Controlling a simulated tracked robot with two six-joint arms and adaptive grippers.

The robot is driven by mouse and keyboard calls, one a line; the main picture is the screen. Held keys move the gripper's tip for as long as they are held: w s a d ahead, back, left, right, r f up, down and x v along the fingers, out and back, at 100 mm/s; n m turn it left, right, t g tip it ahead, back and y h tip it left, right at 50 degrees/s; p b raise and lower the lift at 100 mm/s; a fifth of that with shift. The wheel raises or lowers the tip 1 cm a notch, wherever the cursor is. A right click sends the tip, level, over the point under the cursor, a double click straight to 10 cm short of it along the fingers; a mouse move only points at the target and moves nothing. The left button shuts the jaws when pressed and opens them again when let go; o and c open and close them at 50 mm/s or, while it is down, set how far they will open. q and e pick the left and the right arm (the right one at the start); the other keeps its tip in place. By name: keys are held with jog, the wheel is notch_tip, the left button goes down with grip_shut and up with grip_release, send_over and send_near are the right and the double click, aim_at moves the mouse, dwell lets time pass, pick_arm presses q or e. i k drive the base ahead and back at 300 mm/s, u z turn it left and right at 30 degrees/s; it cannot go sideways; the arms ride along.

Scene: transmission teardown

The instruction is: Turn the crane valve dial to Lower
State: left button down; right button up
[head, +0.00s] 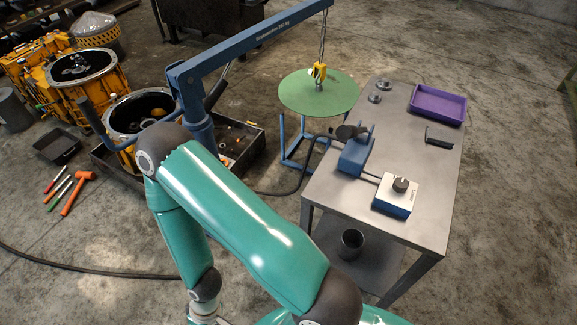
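The crane valve dial (400,184) is a dark round knob on top of a small box (390,206) with a white top and blue sides. The box sits on the grey metal table (425,180) near its front left part. Small lettering lies beside the knob, but it is too small to read, so I cannot tell the dial's setting. The blue crane (225,47) reaches over from the left, and its yellow hook (320,72) hangs at a green round plate (312,92). My teal arm crosses the lower middle. Neither of my grippers is in view; nothing touches the dial.
A blue device with black parts (355,155) stands just behind the valve box. A purple tray (438,104), a black-handled item (438,138) and small metal parts (376,98) lie farther back. Orange housings (85,80) and tools (78,190) are on the left floor.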

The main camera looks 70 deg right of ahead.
aim_at(400, 185)
jog(key=u, duration=0.8)
jog(key=i, duration=1.25)
jog(key=z, duration=2.75)
jog(key=i, duration=0.1)
jog(key=z, duration=1.85)
jog(key=i, duration=0.9)
